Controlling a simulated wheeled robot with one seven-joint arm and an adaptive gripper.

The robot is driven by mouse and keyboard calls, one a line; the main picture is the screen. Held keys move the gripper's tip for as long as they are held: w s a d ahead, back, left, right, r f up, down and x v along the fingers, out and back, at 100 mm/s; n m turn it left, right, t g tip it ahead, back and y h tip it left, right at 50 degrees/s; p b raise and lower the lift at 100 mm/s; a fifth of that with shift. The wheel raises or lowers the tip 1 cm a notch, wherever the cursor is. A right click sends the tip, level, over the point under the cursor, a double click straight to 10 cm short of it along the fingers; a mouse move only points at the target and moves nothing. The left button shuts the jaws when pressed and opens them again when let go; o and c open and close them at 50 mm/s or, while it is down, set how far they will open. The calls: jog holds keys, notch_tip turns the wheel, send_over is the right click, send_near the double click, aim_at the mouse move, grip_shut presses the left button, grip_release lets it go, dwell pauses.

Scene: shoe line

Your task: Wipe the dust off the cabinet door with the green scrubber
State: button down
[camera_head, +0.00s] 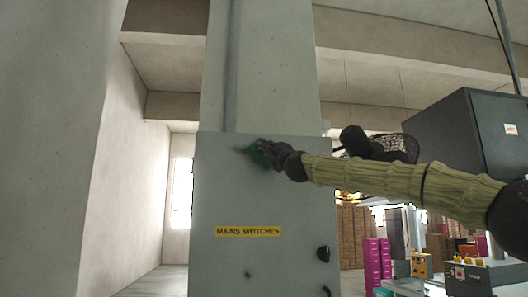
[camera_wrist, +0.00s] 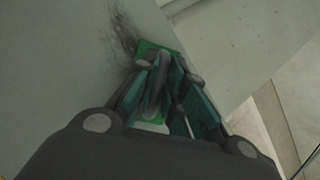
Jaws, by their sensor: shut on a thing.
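The grey cabinet door (camera_head: 225,190) carries a yellow "MAINS SWITCHES" label (camera_head: 248,231). The green scrubber (camera_head: 259,153) is against or very near the upper part of the door; exact contact is hard to tell. My gripper (camera_head: 268,155) is shut on the scrubber. In the wrist view the scrubber (camera_wrist: 157,48) shows between and beyond the fingers of my gripper (camera_wrist: 172,85). A dark dust smudge (camera_wrist: 124,35) lies on the door beside the scrubber's upper left. In the head view a faint dark smudge (camera_head: 241,150) shows left of the scrubber.
Black knobs (camera_head: 323,253) stick out at the door's lower right. A concrete pillar (camera_head: 260,70) with a conduit rises behind the cabinet. A dark machine (camera_head: 465,135) stands at right, with magenta drawers (camera_head: 372,262) and stacked boxes further back. Space left of the cabinet is open.

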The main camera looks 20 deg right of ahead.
jog(key=shift+d, duration=0.15)
jog(key=shift+s+d+f+b, duration=0.1)
jog(key=shift+s+d+b, duration=0.2)
jog(key=shift+d, duration=0.5)
jog(key=shift+s+d+b, duration=0.2)
jog(key=shift+d+b, duration=0.05)
jog(key=shift+d, duration=0.5)
jog(key=shift+w+a, duration=0.3)
jog(key=shift+a, duration=0.6)
jog(key=shift+w+a, duration=0.25)
jog(key=shift+a, duration=0.6)
jog(key=shift+a, duration=0.1)
jog(key=shift+w+a+b, duration=0.2)
jog(key=shift+w+a, duration=0.3)
jog(key=shift+a, duration=1.2)
jog(key=shift+w+a+b, duration=0.15)
jog(key=shift+w+a, duration=0.35)
jog(key=shift+a, duration=1.2)
jog(key=shift+w+a+b, duration=0.2)
jog(key=shift+w+a, duration=0.3)
jog(key=shift+a, duration=1.2)
jog(key=shift+a, duration=0.1)
jog(key=shift+w+a, duration=0.25)
jog(key=shift+a, duration=0.55)
jog(key=shift+w+a, duration=0.2)
jog(key=shift+a, duration=0.6)
